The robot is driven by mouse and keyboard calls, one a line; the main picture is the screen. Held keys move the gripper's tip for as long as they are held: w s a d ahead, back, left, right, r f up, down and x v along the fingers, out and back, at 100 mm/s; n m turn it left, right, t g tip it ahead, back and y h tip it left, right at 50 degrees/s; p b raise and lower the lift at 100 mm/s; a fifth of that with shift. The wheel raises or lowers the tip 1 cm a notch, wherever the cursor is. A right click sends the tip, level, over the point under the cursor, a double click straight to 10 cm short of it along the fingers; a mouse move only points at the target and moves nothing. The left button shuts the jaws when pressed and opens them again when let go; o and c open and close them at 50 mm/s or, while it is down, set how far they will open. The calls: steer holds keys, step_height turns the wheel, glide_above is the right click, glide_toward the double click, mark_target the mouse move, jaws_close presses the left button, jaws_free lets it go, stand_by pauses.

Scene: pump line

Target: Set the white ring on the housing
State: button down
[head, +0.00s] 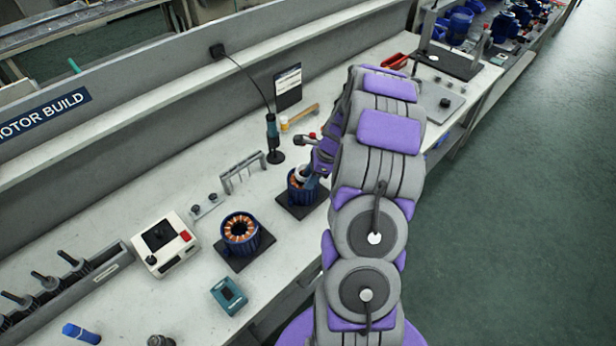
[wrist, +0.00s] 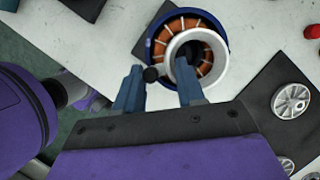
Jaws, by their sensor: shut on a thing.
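A white ring (wrist: 172,44) shows in the wrist view over the blue housing (wrist: 151,35), which has copper windings inside. The ring sits off-centre, toward the lower right of the housing's rim. My gripper (wrist: 160,88) is shut on the ring's near wall, with one finger inside its opening and the other outside, by a black knob. In the head view the ring (head: 302,173) is at the top of the housing (head: 298,195), which stands on a dark mat. My gripper (head: 318,164) comes in from the right. Whether the ring touches the housing cannot be told.
A second blue housing (head: 240,233) with copper windings stands to the left on its own mat. A white box with a red button (head: 166,244), a teal device (head: 229,295) and a metal rack (head: 243,171) share the bench. A teal-handled driver (head: 272,135) stands behind.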

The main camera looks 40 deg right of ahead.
steer(key=shift+d, duration=0.1)
steer(key=shift+a+r+p, duration=0.15)
steer(key=shift+a, duration=0.45)
steer(key=shift+a+r+p, duration=0.15)
steer(key=shift+a, duration=0.4)
steer(key=shift+d+f, duration=0.25)
steer(key=shift+d, duration=0.7)
steer(key=shift+a+r+p, duration=0.2)
steer(key=shift+a+p, duration=0.15)
steer(key=shift+a, duration=0.65)
steer(key=shift+d, duration=0.1)
steer(key=shift+d+f+p, duration=0.15)
steer(key=shift+d+p, duration=0.05)
steer(key=shift+p, duration=0.1)
steer(key=shift+a, duration=0.55)
